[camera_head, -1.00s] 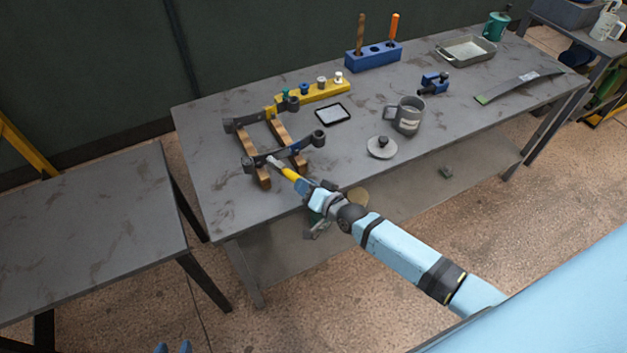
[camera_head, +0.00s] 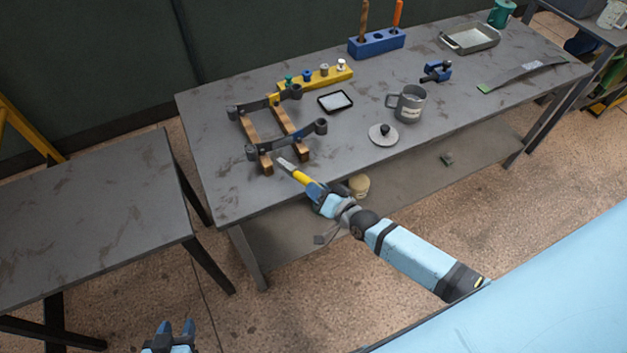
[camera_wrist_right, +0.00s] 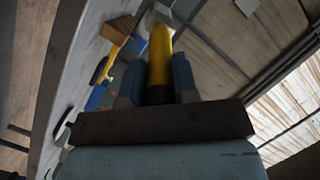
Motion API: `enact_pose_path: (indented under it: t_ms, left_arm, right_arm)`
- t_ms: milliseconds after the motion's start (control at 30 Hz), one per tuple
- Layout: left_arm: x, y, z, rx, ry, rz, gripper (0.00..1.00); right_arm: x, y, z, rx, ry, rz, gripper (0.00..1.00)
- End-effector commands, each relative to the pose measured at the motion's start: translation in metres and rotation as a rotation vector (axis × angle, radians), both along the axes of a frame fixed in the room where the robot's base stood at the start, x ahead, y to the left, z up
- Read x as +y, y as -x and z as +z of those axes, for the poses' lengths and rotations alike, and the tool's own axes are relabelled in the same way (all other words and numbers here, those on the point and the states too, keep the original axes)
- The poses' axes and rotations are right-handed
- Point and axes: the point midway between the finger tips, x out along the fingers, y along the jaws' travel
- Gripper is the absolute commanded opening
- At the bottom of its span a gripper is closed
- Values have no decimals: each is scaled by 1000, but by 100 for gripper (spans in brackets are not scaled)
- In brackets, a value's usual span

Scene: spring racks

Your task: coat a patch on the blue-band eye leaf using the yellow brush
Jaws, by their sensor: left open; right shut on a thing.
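The blue-band eye leaf (camera_head: 282,141) is a dark curved strip with a ring at each end. It lies across the front of two wooden rails (camera_head: 252,128); its blue band (camera_head: 299,134) is right of its middle. The yellow brush (camera_head: 300,177) has a grey tip (camera_head: 285,164) just in front of this leaf, apparently apart from it. My right gripper (camera_head: 314,190) is shut on the brush; the wrist view shows the brush (camera_wrist_right: 160,55) between its blue fingers. My left gripper (camera_head: 178,328) is open and empty at the bottom, away from the bench.
A second leaf with a yellow band (camera_head: 273,99) lies across the rails' rear. Behind stand a yellow holder (camera_head: 318,80) with several small pots and a blue block (camera_head: 377,43). A black-framed pad (camera_head: 336,101), mug (camera_head: 408,104) and round lid (camera_head: 383,134) sit to the right.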

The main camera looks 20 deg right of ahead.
Motion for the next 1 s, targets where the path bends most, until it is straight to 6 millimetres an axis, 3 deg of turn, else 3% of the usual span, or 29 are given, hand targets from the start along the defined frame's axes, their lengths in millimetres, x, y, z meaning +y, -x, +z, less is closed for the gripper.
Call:
enact_pose_path:
  t_ms: [367,733,1000]
  left_arm:
    - [0,0,1,0,0,0,44]
    - [0,0,12,0,0,0,44]
    - [0,0,11,0,0,0,44]
  right_arm:
    - [0,3,0,0,0,0,3]
    - [-1,30,1,1,-1,1,3]
    - [-1,32,0,0,-1,0,3]
